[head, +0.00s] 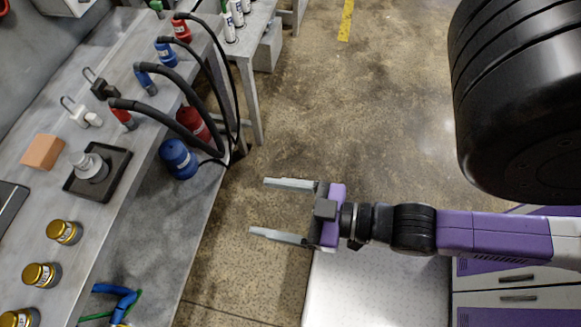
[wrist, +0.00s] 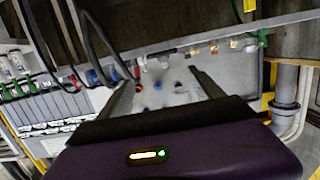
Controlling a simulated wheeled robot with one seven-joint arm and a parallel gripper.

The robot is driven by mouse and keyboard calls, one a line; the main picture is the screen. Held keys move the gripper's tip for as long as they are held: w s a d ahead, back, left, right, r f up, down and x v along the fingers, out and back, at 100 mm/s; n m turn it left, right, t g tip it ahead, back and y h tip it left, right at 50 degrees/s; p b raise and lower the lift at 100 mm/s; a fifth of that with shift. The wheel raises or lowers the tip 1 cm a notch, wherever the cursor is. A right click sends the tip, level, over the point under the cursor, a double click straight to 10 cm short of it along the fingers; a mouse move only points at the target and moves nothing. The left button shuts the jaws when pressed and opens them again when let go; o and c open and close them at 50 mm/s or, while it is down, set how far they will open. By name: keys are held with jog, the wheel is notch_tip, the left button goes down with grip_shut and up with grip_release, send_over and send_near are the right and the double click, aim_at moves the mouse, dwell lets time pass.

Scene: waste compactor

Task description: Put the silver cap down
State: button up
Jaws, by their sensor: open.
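A silver-grey piece with a round base and a narrower top, which looks like the silver cap (head: 90,166), sits upright in a black square tray (head: 108,187) on the workbench at the left of the head view. I cannot tell whether it is one piece or a cap on something else. My gripper (head: 258,207) is open, with nothing between its fingers. It is over the floor to the right of the bench, well apart from the silver piece. In the wrist view, both fingers of my gripper (wrist: 160,76) are spread; the silver piece is not clear there.
The metal workbench (head: 125,215) holds an orange-brown block (head: 42,151), several gold-lidded jars (head: 63,232), and black hoses (head: 185,85) along its right edge. A blue canister (head: 178,158) and a red canister (head: 193,124) stand below the hoses. The floor (head: 340,110) beyond my gripper is clear.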

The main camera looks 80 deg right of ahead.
jog(key=shift+g, duration=0.5)
jog(key=s+r, duration=0.1)
jog(key=s, duration=0.1)
jog(key=s+r, duration=0.1)
jog(key=shift+s+r, duration=0.35)
jog(key=shift+c, duration=0.5)
dwell(0.4)
